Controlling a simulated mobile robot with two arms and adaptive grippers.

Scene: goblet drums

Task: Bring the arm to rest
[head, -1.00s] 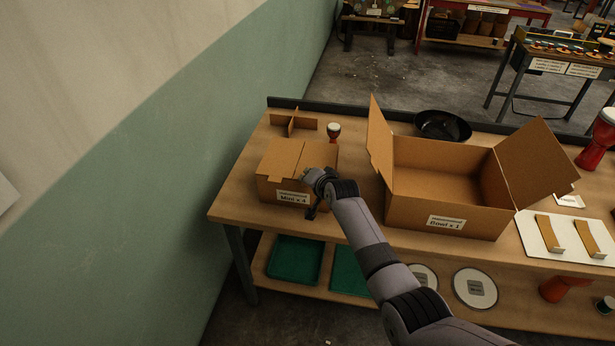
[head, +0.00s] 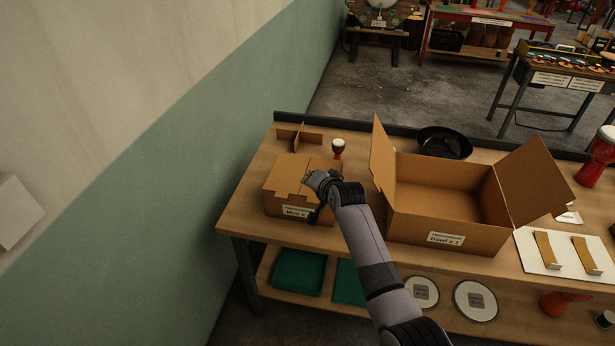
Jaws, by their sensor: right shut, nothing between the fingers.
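My right arm reaches in from the bottom right of the head view. Its gripper (head: 316,213) is shut and empty, at the front right of the small cardboard box. That box (head: 283,180), labelled "Mini", stands on the workbench (head: 240,213) with its top flaps folded over. The arm hides part of the box's right side, and I cannot tell whether the gripper touches it. My left gripper is not in view.
An open box (head: 430,225) labelled "Bowl x 1" stands right of my arm. Behind are a small red drum (head: 338,150), a cardboard divider (head: 299,136) and a black bowl (head: 444,143). Green trays (head: 298,272) lie on the lower shelf. A wall is at left.

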